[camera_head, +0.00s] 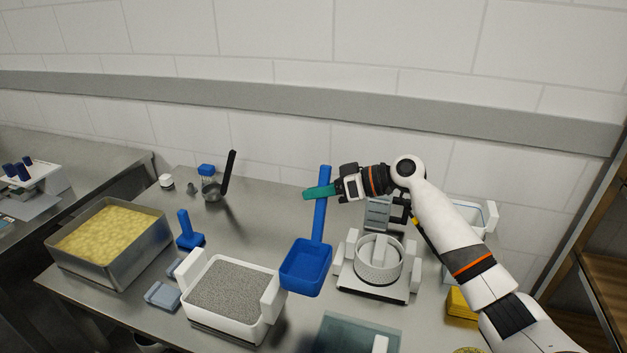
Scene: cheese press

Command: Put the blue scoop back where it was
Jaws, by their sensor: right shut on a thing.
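The blue scoop (306,264) hangs in the middle of the head view, its square bowl low and its long handle pointing up. My right gripper (322,191), with teal fingers, comes in from the right and is shut on the scoop's handle near its upper part. The bowl appears between the white tub of grey grains and the white perforated mould; I cannot tell for sure whether it touches the table. My left gripper is not in view.
A metal tray (148,262) of yellow curds stands at the left. The white tub (262,330) is front centre, the white mould (380,262) right of the scoop. A blue tool (189,236) and a black-handled ladle (229,172) stand behind. The table (262,215) is clear between ladle and scoop.

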